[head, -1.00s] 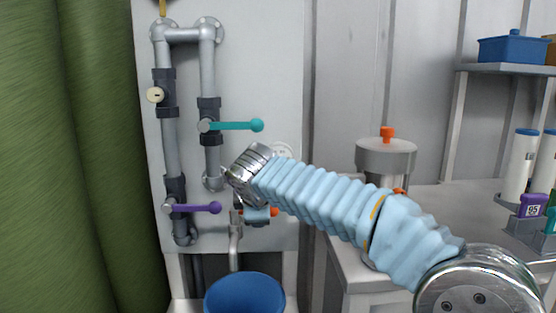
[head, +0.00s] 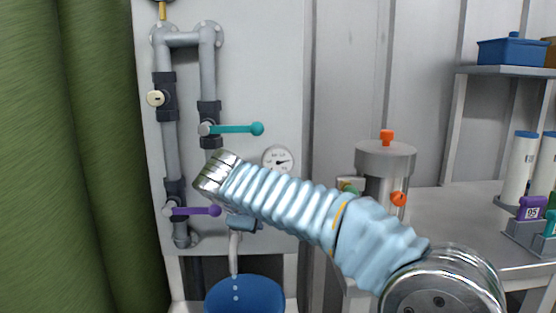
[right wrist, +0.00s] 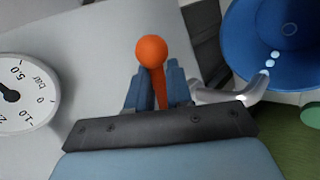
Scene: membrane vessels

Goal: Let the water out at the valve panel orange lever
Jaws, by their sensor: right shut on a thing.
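The orange lever (right wrist: 151,51), with a round ball end, shows in the right wrist view. My right gripper (right wrist: 157,78) is shut on its shaft, one blue finger on each side, and the ball stands out beyond the fingertips. In the head view my right gripper (head: 241,222) is partly covered by my sleeved arm, and the orange lever is hidden there. The spout (head: 234,252) hangs below it. Pale water drops fall from the spout into the blue bucket (head: 262,290). My left gripper is not in view.
A pressure gauge (head: 278,160) sits beside my arm. A grey vessel (head: 385,160) stands on the bench to the right. A green curtain (head: 70,150) hangs at left.

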